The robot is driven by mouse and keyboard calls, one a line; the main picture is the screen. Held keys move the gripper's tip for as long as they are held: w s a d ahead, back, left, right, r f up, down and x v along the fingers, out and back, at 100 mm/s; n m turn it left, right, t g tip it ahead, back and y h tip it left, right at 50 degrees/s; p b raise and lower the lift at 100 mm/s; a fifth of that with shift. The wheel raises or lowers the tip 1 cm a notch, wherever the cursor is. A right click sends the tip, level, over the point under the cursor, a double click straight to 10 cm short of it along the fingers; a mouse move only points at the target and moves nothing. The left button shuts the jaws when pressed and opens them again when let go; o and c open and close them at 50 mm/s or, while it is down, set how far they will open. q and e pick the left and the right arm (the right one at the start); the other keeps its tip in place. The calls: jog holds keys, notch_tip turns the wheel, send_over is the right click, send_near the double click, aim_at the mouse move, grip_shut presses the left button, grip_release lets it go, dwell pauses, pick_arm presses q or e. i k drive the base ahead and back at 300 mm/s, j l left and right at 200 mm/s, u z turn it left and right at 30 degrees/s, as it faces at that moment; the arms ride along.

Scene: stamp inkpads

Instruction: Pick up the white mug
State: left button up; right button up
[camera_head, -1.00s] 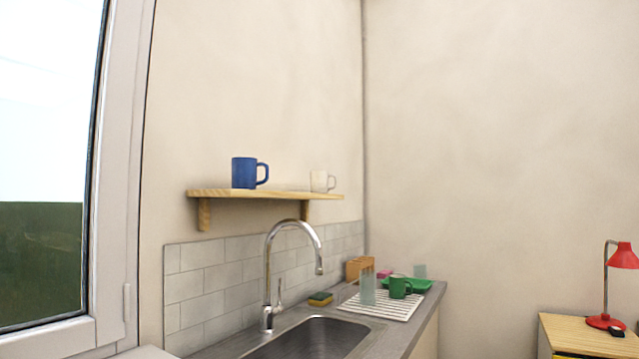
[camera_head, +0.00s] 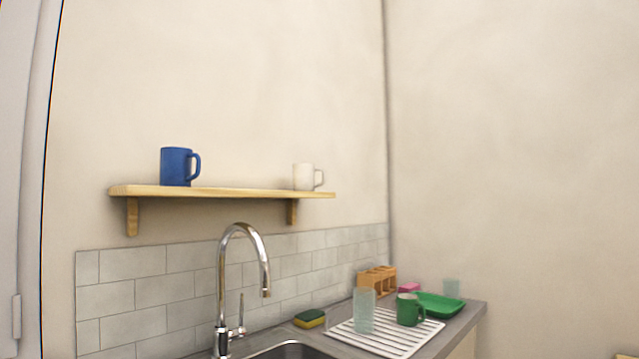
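The white mug (camera_head: 304,177) stands upright near the right end of a wooden wall shelf (camera_head: 230,192), its handle pointing right. A blue mug (camera_head: 175,167) stands on the same shelf to the left, also with its handle to the right. Neither of my grippers shows in the head view, and nothing is seen touching the white mug.
Below the shelf are a tall faucet (camera_head: 222,290) and a sink (camera_head: 290,351). A yellow-green sponge (camera_head: 309,319) lies beside the sink. A white drying rack (camera_head: 385,341) bears a clear glass (camera_head: 363,310) and a green mug (camera_head: 408,309). A green tray (camera_head: 440,304) is behind.

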aim_at(304, 174)
jog(key=i+l, duration=0.15)
jog(key=l, duration=0.2)
jog(key=i+l+u, duration=0.1)
jog(key=l, duration=0.25)
jog(key=i+l+u, duration=0.1)
jog(key=l, duration=0.25)
jog(key=i+l, duration=0.2)
jog(key=l, duration=0.2)
